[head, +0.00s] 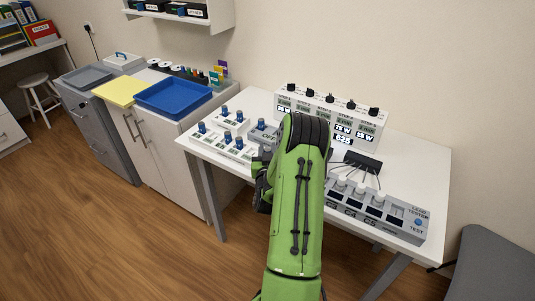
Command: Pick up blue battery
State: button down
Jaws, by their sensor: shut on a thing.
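Several blue batteries stand upright in the white rack (222,142) at the left end of the white table; one is the front-left blue battery (202,127), another the back blue battery (240,116). My green arm reaches over the middle of the table. My gripper (262,187) shows only in part, dark, at the left of the arm near the table's front edge, right of the rack. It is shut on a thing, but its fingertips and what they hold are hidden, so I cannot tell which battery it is.
A panel with several knobs and displays (343,130) stands at the table's back. A grey tester (385,213) lies at the front right, a black cable hub (362,160) behind it. A blue tray (173,98) is on the left cabinet. A grey chair (495,260) stands at right.

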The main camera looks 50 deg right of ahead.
aim_at(268, 149)
notch_tip(268, 149, up, 10)
jog(key=p, duration=0.7)
jog(key=shift+r, duration=0.1)
